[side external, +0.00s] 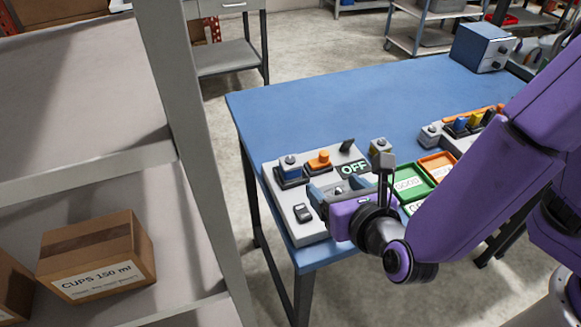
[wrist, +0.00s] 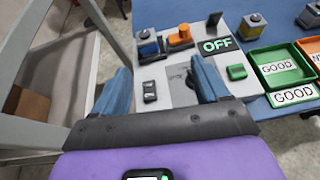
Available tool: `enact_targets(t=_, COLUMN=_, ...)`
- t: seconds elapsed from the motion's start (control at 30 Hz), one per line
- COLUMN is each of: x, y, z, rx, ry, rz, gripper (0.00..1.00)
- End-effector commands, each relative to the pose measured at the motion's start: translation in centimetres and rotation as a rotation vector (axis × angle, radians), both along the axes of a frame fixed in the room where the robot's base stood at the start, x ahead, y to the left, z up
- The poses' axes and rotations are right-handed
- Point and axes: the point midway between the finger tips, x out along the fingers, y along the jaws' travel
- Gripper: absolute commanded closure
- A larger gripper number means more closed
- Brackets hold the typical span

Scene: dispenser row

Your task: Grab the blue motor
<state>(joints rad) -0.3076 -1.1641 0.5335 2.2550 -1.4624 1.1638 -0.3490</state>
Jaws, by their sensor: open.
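A motor with a blue body and grey top (side external: 290,168) stands upright in a dark holder at the left rear of a grey test station. It also shows at the upper left in the wrist view (wrist: 148,43). My gripper (side external: 338,189) is above the front of the station, its blue fingers spread apart with nothing between them. In the wrist view the fingers (wrist: 163,80) point toward the station, short of the blue motor. Another blue piece (side external: 459,125) stands in the row farther right, partly hidden by my arm.
An orange part (side external: 319,161) sits just right of the blue motor. The station carries an OFF display (side external: 354,168) and an upright dark lever (side external: 347,145). A green GOOD tray (side external: 411,183) and an orange tray (side external: 438,165) lie right. The blue table (side external: 330,100) is clear behind.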

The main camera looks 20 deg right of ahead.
Motion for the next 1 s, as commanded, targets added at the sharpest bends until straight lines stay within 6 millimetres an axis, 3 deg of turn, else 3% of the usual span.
enact_targets(t=0.1, x=-0.2, y=1.5, z=-0.3, rx=-0.034, ry=-0.022, rz=0.057, gripper=0.26)
enact_targets(t=0.23, x=0.8, y=1.7, z=-0.8, rx=-0.039, ry=-0.026, rz=0.066, gripper=0.26)
enact_targets(t=0.7, x=8.8, y=1.7, z=-4.1, rx=-0.035, ry=-0.024, rz=0.063, gripper=0.26)
enact_targets(t=1.0, x=11.1, y=1.8, z=-5.0, rx=-0.034, ry=-0.024, rz=0.066, gripper=0.26)
